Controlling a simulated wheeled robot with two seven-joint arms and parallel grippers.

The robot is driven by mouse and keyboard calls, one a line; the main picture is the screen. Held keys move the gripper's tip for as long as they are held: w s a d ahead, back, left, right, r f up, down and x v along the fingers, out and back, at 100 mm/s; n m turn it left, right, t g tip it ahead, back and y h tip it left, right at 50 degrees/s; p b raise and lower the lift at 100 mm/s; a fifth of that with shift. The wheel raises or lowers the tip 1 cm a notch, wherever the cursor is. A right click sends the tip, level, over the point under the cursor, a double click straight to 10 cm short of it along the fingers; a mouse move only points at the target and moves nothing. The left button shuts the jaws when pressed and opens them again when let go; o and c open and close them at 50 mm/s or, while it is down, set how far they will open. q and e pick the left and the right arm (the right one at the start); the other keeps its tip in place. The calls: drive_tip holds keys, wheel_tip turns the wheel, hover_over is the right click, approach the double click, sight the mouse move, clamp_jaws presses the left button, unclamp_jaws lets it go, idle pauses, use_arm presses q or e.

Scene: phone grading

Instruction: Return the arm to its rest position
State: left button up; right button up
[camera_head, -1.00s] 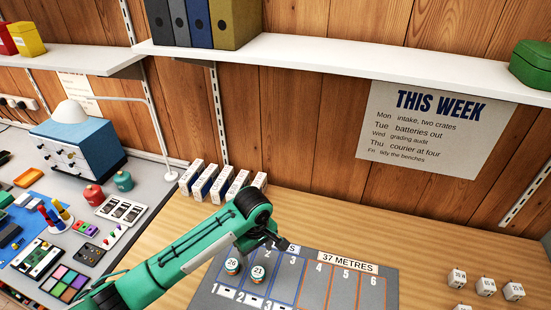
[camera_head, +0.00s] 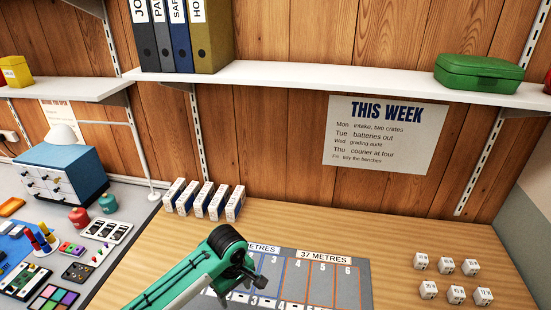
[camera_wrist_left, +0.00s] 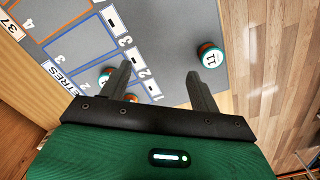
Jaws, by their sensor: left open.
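My left arm comes in from below in the head view, and its gripper (camera_head: 249,284) is over the grey numbered mat (camera_head: 352,300). In the left wrist view the two dark fingers of this gripper (camera_wrist_left: 158,70) are spread apart with nothing between them. They are above the mat (camera_wrist_left: 165,25) near slots 1 and 2. A round green-and-orange piece marked 11 (camera_wrist_left: 210,56) sits to the right of the fingers, near the mat's edge. Other round pieces (camera_wrist_left: 105,77) are partly hidden behind the left finger. My right gripper is not in view.
Several small white boxes (camera_head: 217,202) stand at the back of the wooden bench. Several white cubes (camera_head: 455,295) are at the right. A blue drawer unit (camera_head: 75,170) and cluttered trays are at the left.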

use_arm(q)
drive_tip(key=s+f+m+t+h, duration=0.25)
drive_tip(key=s+m, duration=0.35)
drive_tip(key=s, duration=0.7)
drive_tip(key=s+a+r+m+t+y, duration=0.15)
drive_tip(key=s+a+m, duration=0.35)
drive_tip(key=s+a, duration=0.8)
wheel_tip(320, 180, down, 32)
drive_tip(key=s+g, duration=0.2)
drive_tip(key=s+a+f+g+y, duration=0.1)
drive_tip(key=s+a+f, duration=0.1)
drive_tip(key=s+f, duration=1.6)
drive_tip(key=shift+a+f, duration=0.2)
drive_tip(key=shift+a, duration=0.1)
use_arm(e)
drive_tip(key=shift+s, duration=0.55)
